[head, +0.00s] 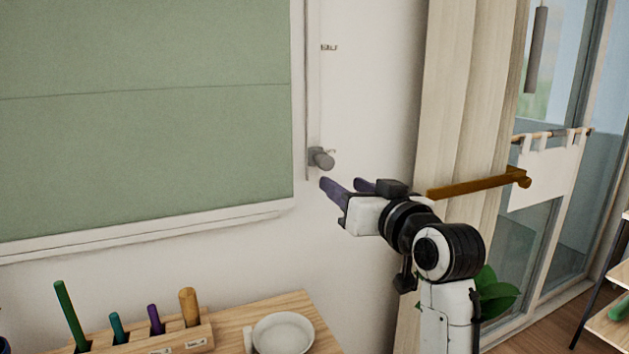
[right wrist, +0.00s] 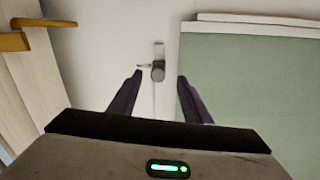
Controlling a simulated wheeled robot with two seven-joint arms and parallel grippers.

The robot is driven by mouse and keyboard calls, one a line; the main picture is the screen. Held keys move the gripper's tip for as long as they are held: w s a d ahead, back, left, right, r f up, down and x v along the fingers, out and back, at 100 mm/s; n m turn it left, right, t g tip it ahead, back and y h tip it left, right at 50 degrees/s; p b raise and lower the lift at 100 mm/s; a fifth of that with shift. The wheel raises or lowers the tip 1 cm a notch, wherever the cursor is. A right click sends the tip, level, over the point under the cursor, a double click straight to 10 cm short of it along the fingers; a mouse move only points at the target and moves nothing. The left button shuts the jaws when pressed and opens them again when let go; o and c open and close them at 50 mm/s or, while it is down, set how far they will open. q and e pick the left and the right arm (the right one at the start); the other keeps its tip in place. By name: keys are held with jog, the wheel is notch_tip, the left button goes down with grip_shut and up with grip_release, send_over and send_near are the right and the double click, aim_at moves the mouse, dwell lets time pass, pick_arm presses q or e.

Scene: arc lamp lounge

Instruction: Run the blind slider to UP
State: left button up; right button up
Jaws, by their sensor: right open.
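A small label (head: 329,47), too small to read, sits beside the track's upper part. My right gripper (head: 341,184) is open and empty, a little below and right of the knob in the head view. In the right wrist view the knob (right wrist: 158,71) shows ahead, between the two dark fingers (right wrist: 158,82) and apart from them. My left gripper is not in view.
A wooden table (head: 285,305) below holds a rack (head: 195,335) with several coloured pegs and a white dish (head: 283,334). A brown bar (head: 480,184) and a pale curtain (head: 455,100) are right of the track. The wall around the knob is clear.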

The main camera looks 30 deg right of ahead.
aim_at(328, 164)
jog(key=w, duration=0.3)
jog(key=w+d+r, duration=0.1)
jog(key=w, duration=0.6)
jog(key=shift+w+d+r, duration=0.15)
jog(key=shift+w+r, duration=0.05)
jog(key=shift+w, duration=0.05)
grip_shut()
